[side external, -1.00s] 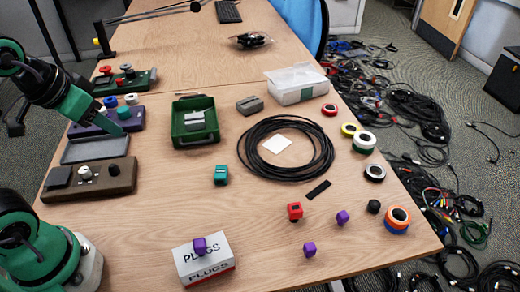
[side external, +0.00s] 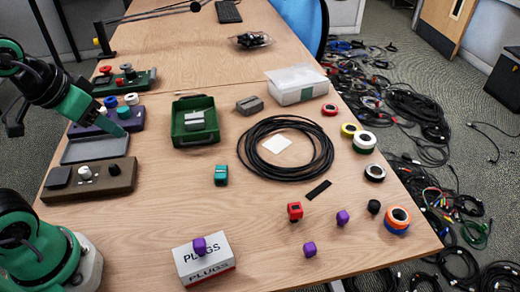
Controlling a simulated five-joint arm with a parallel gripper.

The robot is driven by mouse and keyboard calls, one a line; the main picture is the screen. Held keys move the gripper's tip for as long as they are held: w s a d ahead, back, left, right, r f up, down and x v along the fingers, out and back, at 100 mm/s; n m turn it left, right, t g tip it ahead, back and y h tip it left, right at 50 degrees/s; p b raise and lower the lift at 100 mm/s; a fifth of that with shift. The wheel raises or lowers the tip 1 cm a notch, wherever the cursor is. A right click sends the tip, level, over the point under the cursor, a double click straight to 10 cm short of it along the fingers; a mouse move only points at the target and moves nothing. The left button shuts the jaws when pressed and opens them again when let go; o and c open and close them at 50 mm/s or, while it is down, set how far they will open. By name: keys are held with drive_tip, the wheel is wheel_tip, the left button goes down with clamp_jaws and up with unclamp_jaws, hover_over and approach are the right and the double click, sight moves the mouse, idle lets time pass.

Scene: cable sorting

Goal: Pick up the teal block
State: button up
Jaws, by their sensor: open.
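The teal block (side external: 221,175) is a small block with a dark patch on its face. It stands on the bare wooden table, left of the coil of black cable and below the green tray. My gripper (side external: 113,126) is at the left, at the end of my green arm, over the control boxes. It is open, up and to the left of the teal block and well apart from it. The fingertips show poorly against the boxes behind them, and I see nothing held.
A green tray (side external: 180,133) with a grey block in it, a coil of black cable (side external: 246,165) and a white PLUGS box (side external: 206,262) with a purple block on top surround the teal block. A red block (side external: 295,211) is to the right. The wood around the teal block is clear.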

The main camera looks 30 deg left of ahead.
drive_tip(key=shift+w, duration=0.15)
drive_tip(key=n+g, duration=0.5)
drive_tip(key=n, duration=0.2)
hover_over(220, 171)
drive_tip(key=f, duration=1.5)
drive_tip(key=shift+s+a, duration=0.2)
drive_tip(key=shift+w+d+f+g, duration=0.2)
drive_tip(key=shift+f+g, duration=0.1)
drive_tip(key=shift+f, duration=0.1)
drive_tip(key=shift+f, duration=1.3)
